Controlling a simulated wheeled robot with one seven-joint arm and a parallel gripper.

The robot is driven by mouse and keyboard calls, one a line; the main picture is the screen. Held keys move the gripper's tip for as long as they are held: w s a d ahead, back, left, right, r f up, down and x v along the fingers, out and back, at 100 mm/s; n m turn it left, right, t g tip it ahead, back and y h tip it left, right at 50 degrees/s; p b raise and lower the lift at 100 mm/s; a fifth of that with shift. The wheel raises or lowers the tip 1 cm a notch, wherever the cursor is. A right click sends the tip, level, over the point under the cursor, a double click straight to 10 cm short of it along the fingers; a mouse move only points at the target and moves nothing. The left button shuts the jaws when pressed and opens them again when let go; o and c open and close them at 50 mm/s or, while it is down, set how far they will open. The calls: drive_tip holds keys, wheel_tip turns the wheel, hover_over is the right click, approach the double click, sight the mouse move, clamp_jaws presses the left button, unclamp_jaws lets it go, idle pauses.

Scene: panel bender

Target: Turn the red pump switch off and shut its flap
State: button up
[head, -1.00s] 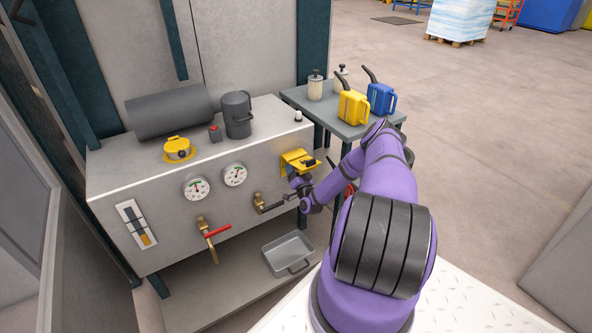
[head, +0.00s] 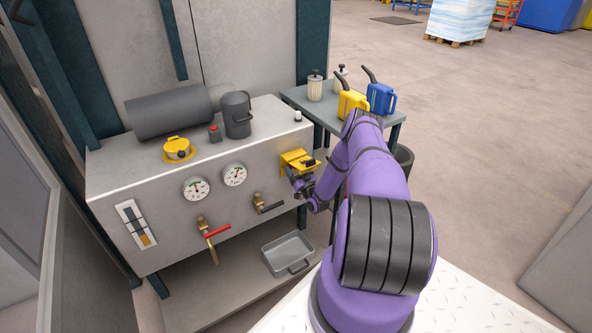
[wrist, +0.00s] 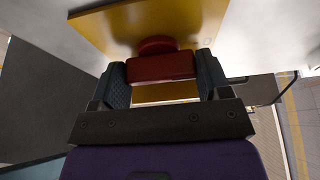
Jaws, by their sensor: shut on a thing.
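The red pump switch (wrist: 162,68) shows in the wrist view as a red handle with a round red part behind it, in front of a yellow plate (wrist: 115,28). My gripper (wrist: 160,80) is shut on the switch handle, one dark finger on each side. In the head view my gripper (head: 303,186) is at the right end of the grey cabinet front, just below the yellow flap (head: 297,158). The flap stands out from the panel, raised above the gripper. The switch is hidden in the head view, so its setting cannot be told there.
Left of my gripper are a dark-handled valve (head: 268,205), a red-handled valve (head: 210,235) and two gauges (head: 234,174). A grey side table (head: 310,97) with yellow and blue cans stands behind the arm. A metal tray (head: 289,253) lies below.

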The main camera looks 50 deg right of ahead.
idle(0.4)
drive_tip(key=o, duration=0.9)
drive_tip(key=shift+s+f, duration=0.1)
drive_tip(key=v, duration=1)
drive_tip(key=shift+s+a+f, duration=0.1)
drive_tip(key=shift+s+a, duration=0.05)
drive_tip(key=shift+s, duration=0.15)
